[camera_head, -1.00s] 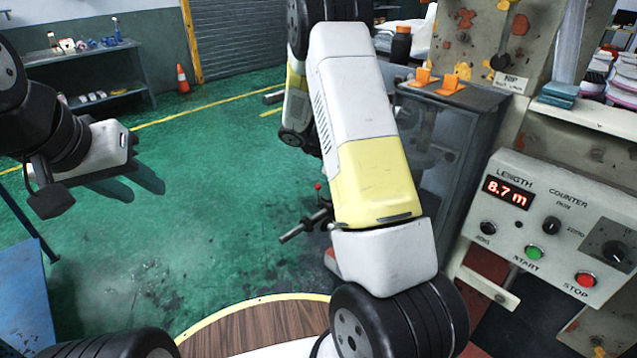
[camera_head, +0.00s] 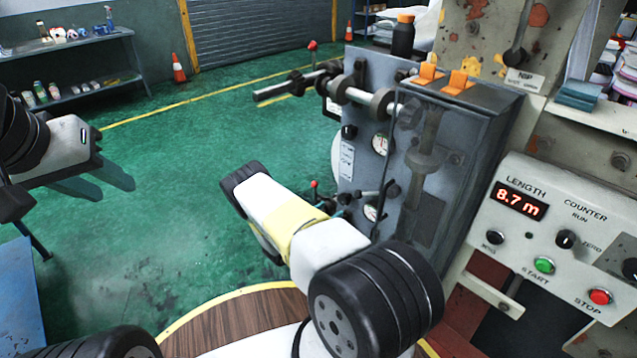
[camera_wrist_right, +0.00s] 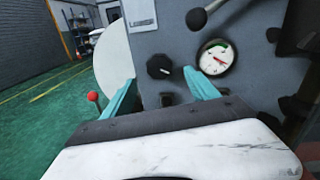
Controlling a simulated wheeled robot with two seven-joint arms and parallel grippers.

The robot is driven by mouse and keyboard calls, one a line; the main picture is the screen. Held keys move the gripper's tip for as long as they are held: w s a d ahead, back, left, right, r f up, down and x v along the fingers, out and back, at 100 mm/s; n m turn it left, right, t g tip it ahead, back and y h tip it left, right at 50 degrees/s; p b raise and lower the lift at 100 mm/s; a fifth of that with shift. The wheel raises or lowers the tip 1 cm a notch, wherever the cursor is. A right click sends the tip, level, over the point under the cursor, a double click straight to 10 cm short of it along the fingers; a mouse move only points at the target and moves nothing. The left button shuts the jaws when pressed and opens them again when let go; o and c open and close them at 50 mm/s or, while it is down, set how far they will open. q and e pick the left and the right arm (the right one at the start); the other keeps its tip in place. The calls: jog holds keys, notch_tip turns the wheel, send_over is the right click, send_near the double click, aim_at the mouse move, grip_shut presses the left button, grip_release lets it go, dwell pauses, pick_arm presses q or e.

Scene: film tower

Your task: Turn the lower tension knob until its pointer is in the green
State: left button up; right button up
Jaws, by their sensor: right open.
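The lower tension knob (camera_wrist_right: 159,66) is dark with a pale mark, on the grey cabinet face. Beside it is a round white gauge (camera_wrist_right: 215,57) with a green arc near its top and a red needle that seems to lie off the green. In the head view this lower gauge (camera_head: 371,211) is partly covered. My right gripper (camera_wrist_right: 160,92) is open, its teal fingers apart with the knob beyond and between them; I cannot tell whether they touch. My left gripper (camera_head: 103,182) hangs empty over the floor at far left, its dark fingers apart.
An upper knob (camera_head: 348,132) and upper gauge (camera_head: 381,144) sit higher on the cabinet (camera_head: 460,110). Rollers (camera_head: 345,88) stick out above. A red-tipped lever (camera_wrist_right: 93,97) is close to the left finger. A counter panel (camera_head: 560,240) stands right.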

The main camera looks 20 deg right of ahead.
aim_at(342, 201)
jog(key=x, duration=0.7)
jog(key=shift+w+d+f, duration=0.15)
jog(key=shift+w+d, duration=0.15)
jog(key=c, duration=1.4)
